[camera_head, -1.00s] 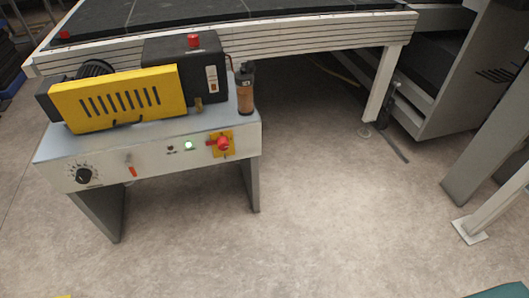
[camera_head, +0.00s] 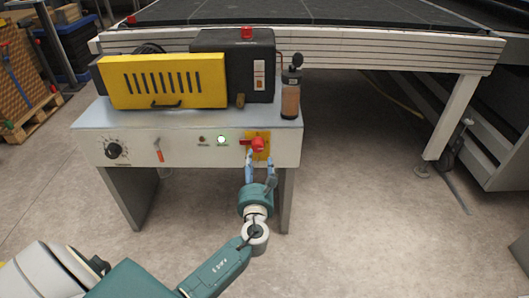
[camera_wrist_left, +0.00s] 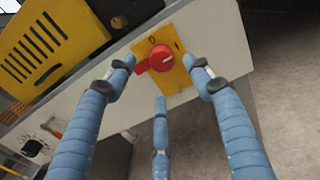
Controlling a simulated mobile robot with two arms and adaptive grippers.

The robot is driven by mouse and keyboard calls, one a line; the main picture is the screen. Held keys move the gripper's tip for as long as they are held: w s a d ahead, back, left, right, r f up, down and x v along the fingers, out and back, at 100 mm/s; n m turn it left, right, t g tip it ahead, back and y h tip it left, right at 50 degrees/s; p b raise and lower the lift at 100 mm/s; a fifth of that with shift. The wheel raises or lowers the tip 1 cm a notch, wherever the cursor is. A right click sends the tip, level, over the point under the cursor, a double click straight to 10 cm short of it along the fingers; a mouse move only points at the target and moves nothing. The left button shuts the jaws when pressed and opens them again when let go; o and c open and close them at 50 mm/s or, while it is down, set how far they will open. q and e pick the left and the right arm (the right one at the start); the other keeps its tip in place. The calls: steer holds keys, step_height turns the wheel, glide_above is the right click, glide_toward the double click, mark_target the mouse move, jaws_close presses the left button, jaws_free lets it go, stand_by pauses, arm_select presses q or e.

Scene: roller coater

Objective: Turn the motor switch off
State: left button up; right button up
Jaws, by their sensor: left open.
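The motor switch (camera_head: 257,144) is a red rotary knob on a yellow plate at the right end of the white control panel. In the head view its red handle points left. In the left wrist view the switch (camera_wrist_left: 160,58) is near the top centre, its handle pointing lower left, with a 0 mark above it on the plate. My left gripper (camera_head: 259,166) is open in front of the panel, just below the switch. Its blue fingers lie either side of the knob in the wrist view, with a third finger below. Contact cannot be told. My right gripper is not in view.
A black dial (camera_head: 113,151) and an orange-red lever (camera_head: 159,151) are farther left. A yellow-fronted motor unit (camera_head: 163,80) and a small cylinder (camera_head: 291,92) stand on top.

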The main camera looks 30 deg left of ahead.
mark_target(257, 148)
arm_select(q)
steer(key=b+x, duration=0.1)
steer(key=x, duration=0.5)
steer(key=shift+w+f, duration=0.1)
steer(key=shift+w, duration=0.05)
steer(key=shift+w+a, duration=0.4)
steer(key=shift+w, duration=0.15)
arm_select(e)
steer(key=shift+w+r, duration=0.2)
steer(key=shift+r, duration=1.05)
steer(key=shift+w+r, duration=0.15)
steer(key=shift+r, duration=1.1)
